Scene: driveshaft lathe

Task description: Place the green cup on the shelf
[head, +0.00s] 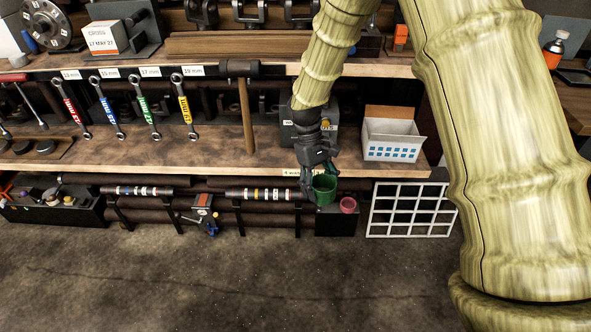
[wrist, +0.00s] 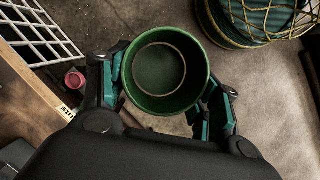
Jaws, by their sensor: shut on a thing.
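The green cup (head: 325,188) is held in my gripper (head: 320,176), in front of the shelf's lower edge near its right end. In the wrist view the cup (wrist: 166,75) is seen from above, mouth toward the camera and empty, with the fingers (wrist: 165,98) on either side of it. The wooden shelf (head: 230,155) runs behind the gripper, and its edge also shows at the left in the wrist view (wrist: 25,95).
A white box (head: 390,143) stands at the shelf's right end, beside a dark case (head: 290,132) partly hidden by my arm. A red cup (head: 348,204) sits low on a black box. A white grid (head: 413,209) leans below. A hammer (head: 245,110) and labelled wrenches hang left.

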